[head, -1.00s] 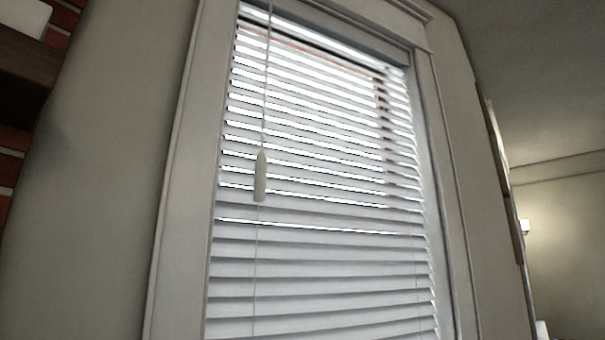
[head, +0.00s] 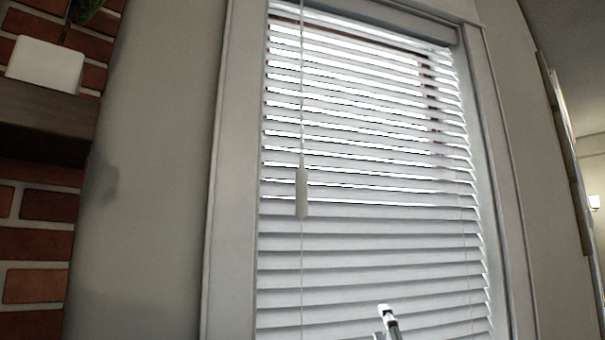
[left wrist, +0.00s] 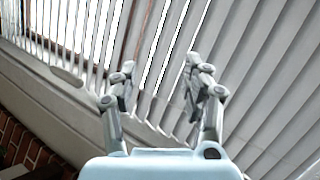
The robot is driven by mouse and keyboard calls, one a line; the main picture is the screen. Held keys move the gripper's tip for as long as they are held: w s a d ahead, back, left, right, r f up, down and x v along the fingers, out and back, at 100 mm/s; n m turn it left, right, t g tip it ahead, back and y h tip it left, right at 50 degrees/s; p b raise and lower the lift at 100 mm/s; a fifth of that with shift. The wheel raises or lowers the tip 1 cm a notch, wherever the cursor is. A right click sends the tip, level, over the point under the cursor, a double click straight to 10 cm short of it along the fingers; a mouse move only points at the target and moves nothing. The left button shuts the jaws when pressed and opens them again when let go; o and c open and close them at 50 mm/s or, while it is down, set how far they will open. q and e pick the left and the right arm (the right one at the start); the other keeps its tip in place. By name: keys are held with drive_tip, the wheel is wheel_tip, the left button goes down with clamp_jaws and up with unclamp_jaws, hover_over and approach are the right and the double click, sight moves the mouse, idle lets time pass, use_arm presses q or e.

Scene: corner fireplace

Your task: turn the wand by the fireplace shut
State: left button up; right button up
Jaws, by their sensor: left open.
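The wand (head: 302,192) is a slim white handle hanging on a thin cord in front of the left part of the window blind (head: 370,245). Light shows through gaps between the upper slats; the lower slats look closer together. In the left wrist view the wand (left wrist: 67,76) appears to lie left of the fingers. My left gripper (head: 387,320) shows only its tip at the bottom of the head view, below and to the right of the wand. In the left wrist view it (left wrist: 160,77) is open and empty, facing the slats. My right gripper is not in view.
The window's frame (head: 228,200) stands left of the blind, with bare wall (head: 150,190) beyond it. At far left are the red brick fireplace (head: 40,240), a dark mantel (head: 45,115) and a white pot (head: 45,65) with a plant.

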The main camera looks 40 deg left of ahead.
use_arm(q)
drive_tip(key=s+a+r+n+g+y+p, duration=0.15)
drive_tip(key=r+n+g, duration=0.25)
drive_tip(key=r+n, duration=0.4)
drive_tip(key=s+a+r+n+g+y+p, duration=0.1)
drive_tip(key=s+a+r+n+g+y, duration=0.15)
drive_tip(key=r+n+g, duration=0.55)
drive_tip(key=n+h+p, duration=0.2)
drive_tip(key=n+h, duration=0.1)
drive_tip(key=n, duration=0.3)
approach(305, 184)
drive_tip(key=p+x, duration=0.4)
drive_tip(key=x, duration=0.6)
drive_tip(key=shift+a, duration=0.25)
drive_tip(key=shift+w+a+f, duration=0.15)
drive_tip(key=shift+a+f, duration=0.05)
drive_tip(key=shift+a, duration=0.2)
drive_tip(key=shift+c, duration=0.3)
